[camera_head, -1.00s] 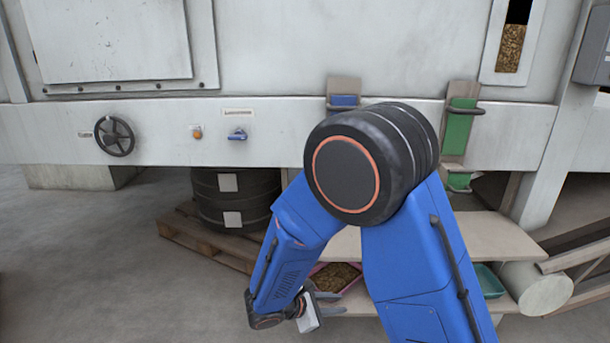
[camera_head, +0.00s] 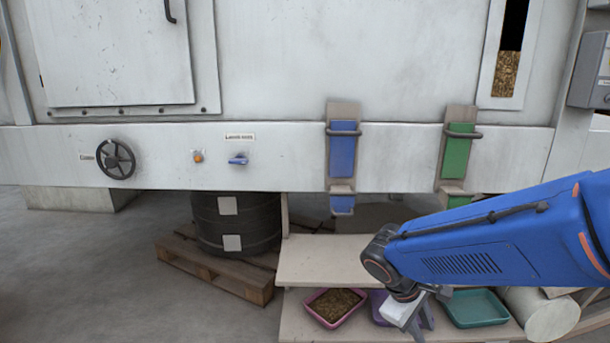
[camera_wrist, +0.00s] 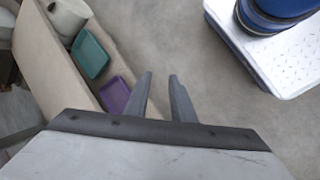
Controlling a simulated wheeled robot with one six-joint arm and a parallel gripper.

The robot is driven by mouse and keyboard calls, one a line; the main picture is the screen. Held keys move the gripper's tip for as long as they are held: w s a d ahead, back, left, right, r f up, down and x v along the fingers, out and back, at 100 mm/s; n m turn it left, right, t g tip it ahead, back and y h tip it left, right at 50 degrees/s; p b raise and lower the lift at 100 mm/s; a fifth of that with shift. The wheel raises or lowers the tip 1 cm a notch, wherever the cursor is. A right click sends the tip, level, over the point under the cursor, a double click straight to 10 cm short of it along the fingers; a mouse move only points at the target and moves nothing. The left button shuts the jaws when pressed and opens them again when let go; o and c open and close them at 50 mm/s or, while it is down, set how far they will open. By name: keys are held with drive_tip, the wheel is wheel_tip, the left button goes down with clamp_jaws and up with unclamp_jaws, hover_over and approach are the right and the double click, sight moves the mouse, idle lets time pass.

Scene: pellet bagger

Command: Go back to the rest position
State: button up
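My gripper (camera_head: 422,318) is at the lower right in the head view, in front of the low shelf with the trays. In the wrist view my gripper (camera_wrist: 160,82) shows two dark grey fingers spread apart, with bare floor between and beyond them. It is open and holds nothing. My blue arm reaches in from the right edge of the head view and hides part of the bench and the shelf behind it.
The shelf holds a pink tray of pellets (camera_head: 335,306), a purple tray (camera_head: 380,306) partly hidden by my gripper, and a teal tray (camera_head: 475,308). A wooden bench top (camera_head: 320,262) is above. A handwheel (camera_head: 116,159) and blue lever (camera_head: 238,159) are on the machine.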

drive_tip(key=s+d+r+m+t+y, duration=0.1)
drive_tip(key=s+r+m+t+y, duration=0.1)
drive_tip(key=s+r+m, duration=0.2)
drive_tip(key=s+d+r+m+t+y, duration=0.1)
drive_tip(key=s+r+m+y, duration=0.2)
drive_tip(key=s, duration=0.5)
drive_tip(key=shift+s+d+r+m+t, duration=0.2)
drive_tip(key=shift+d+r+m+t, duration=0.1)
drive_tip(key=shift+r+m+t, duration=0.1)
idle(0.5)
